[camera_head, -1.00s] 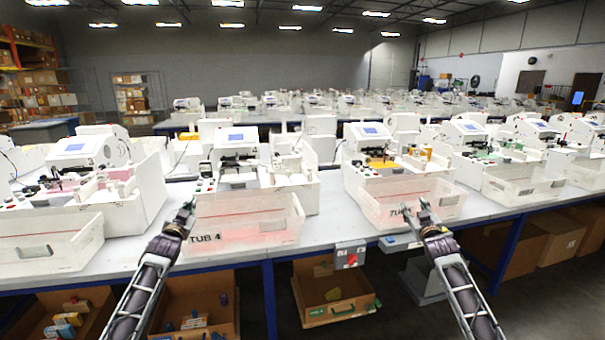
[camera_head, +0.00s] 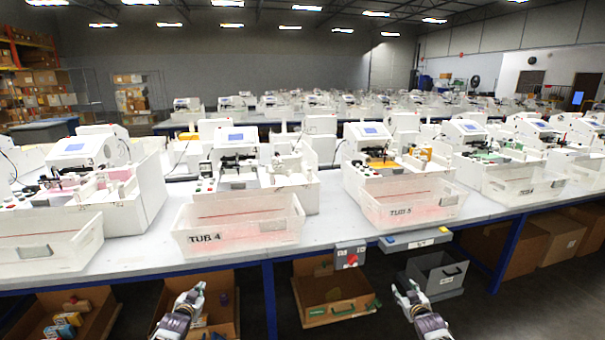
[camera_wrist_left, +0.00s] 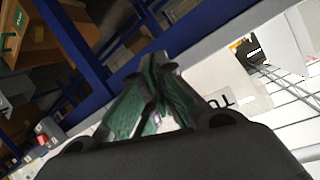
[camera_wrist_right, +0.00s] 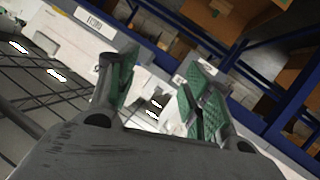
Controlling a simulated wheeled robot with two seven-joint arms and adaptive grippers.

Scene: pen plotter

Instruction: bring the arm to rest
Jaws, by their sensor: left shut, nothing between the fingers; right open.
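My left gripper (camera_head: 192,297) is low in the head view, below the front edge of the table (camera_head: 335,231) and in front of a cardboard box. It is shut and empty; its green-padded fingers meet in the left wrist view (camera_wrist_left: 155,85). My right gripper (camera_head: 408,290) is also low, to the right, below the table's edge and in front of the floor. It is open and empty; its two green-padded fingers stand apart in the right wrist view (camera_wrist_right: 160,85). Both forearms are mostly out of the head view.
TUB 4 (camera_head: 245,237) and TUB 5 (camera_head: 405,211) stand on the table before the white plotters. A red-button box (camera_head: 350,255) hangs at the table's front edge.

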